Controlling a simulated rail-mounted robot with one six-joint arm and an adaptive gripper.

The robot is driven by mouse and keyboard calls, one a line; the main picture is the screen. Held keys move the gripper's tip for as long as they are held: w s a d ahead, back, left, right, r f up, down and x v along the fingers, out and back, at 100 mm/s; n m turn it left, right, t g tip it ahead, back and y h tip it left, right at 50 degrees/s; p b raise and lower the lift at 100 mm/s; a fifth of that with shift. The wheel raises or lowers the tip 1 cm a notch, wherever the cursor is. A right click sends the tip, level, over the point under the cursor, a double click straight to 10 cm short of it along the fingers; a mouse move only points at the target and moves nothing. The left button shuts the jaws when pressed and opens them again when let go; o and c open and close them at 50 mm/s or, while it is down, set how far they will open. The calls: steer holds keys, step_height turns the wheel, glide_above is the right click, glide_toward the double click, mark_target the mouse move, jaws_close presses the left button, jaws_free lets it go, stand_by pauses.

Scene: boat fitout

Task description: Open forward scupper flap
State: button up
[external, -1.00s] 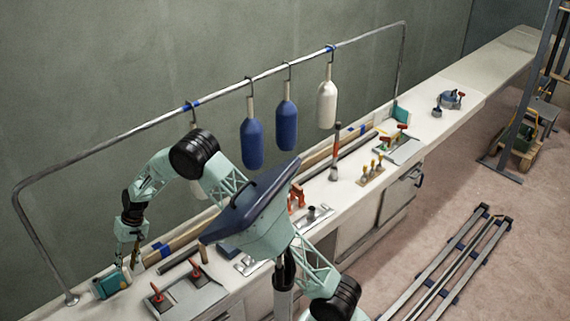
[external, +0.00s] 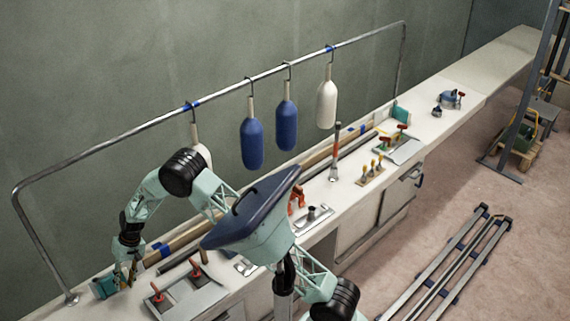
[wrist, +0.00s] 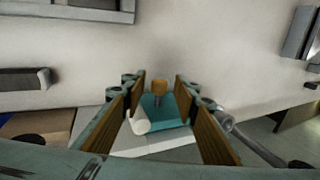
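A teal flap-like piece (external: 105,287) sits at the near left end of the white bench. In the wrist view it shows as a teal panel (wrist: 166,110) with a tan knob (wrist: 159,88) and a white rolled edge (wrist: 139,122). My gripper (external: 126,279) is low beside it. In the wrist view my gripper (wrist: 160,86) is open, with its tan-padded fingers on either side of the panel and knob. I cannot tell whether a finger touches them. A similar teal piece (external: 400,114) stands farther along the bench. Labels are not visible, so I cannot tell which is forward.
A grey tray with red-handled fittings (external: 187,296) lies right of my gripper. A metal rail (external: 110,146) runs above the bench with blue and white fenders (external: 252,140) hanging from it. Long bars (external: 185,238) lie along the back.

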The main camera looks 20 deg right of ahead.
jaws_close()
stand_by(0.3)
